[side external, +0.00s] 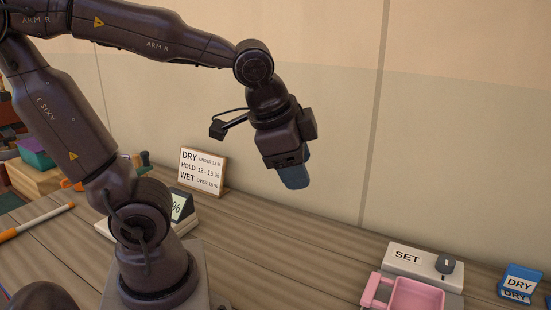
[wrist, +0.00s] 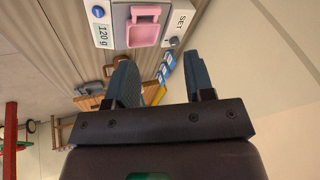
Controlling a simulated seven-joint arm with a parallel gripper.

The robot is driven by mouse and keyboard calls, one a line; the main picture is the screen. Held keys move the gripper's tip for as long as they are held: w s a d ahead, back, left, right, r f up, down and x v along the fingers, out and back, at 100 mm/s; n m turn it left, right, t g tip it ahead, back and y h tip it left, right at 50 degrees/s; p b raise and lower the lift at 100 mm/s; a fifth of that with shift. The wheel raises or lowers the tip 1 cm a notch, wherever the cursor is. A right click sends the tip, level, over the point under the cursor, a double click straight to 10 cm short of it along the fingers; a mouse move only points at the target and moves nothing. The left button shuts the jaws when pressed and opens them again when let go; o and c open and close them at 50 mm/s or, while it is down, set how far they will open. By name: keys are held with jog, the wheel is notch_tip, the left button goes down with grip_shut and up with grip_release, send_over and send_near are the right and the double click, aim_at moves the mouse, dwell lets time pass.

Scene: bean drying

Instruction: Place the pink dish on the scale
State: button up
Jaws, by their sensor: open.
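The pink dish (side external: 417,296) is a square tray with a looped handle, at the lower right of the side view, partly cut off by the frame. In the wrist view the pink dish (wrist: 143,33) appears to rest on the grey plate of the white scale (wrist: 172,20). The scale's display reads 120 g. The scale (side external: 426,259) also shows in the side view with its SET label and dark knob. My gripper (side external: 293,176) is high above the table, left of the scale and apart from the dish. In the wrist view my gripper (wrist: 160,62) has its fingers apart with nothing between them.
A DRY/HOLD/WET sign (side external: 203,171) and a device with a % display (side external: 181,207) stand behind my arm's base. An orange-handled tool (side external: 38,222) lies at the left.

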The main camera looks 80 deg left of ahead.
jog(key=s+n, duration=0.1)
jog(key=s+r+n+h, duration=0.1)
jog(key=n, duration=0.1)
jog(key=s+n, duration=0.1)
jog(key=shift+s+d+r+n+t+h, duration=0.3)
jog(key=shift+d+t, duration=0.1)
